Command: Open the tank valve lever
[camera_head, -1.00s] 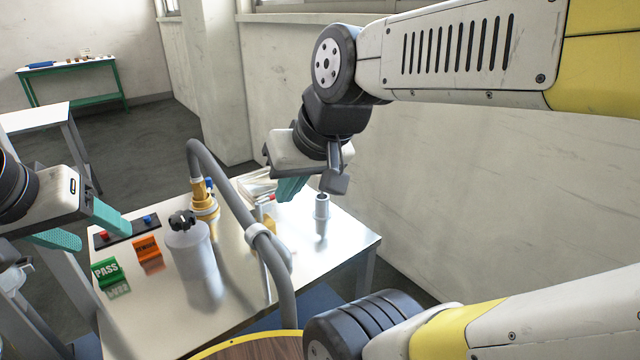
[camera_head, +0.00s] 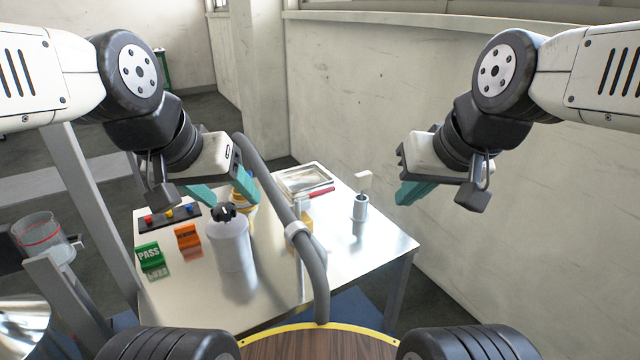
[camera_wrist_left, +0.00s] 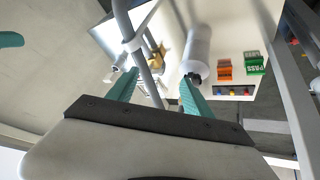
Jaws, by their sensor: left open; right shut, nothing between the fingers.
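I cannot make out the tank valve lever for certain. A yellow-and-white fitting (camera_head: 247,183) stands behind the white bottle (camera_head: 232,245), partly hidden by my left gripper and the grey hose (camera_head: 312,262). The bottle has a black top. My left gripper (camera_head: 230,198) is open and empty, with its teal fingers above the table near the bottle top and hose. In the left wrist view, the hose (camera_wrist_left: 144,68) runs between the fingers and the bottle (camera_wrist_left: 198,45) lies beyond one finger. My right gripper (camera_head: 403,198) is shut and empty, right of the table.
The white table (camera_head: 345,260) holds a button strip (camera_head: 170,216), a green PASS sign (camera_head: 150,256), an orange sign (camera_head: 187,238), a tray (camera_head: 304,180) and a metal cylinder (camera_head: 360,207). A clear cup (camera_head: 42,238) stands at the left. The wall is behind my right gripper.

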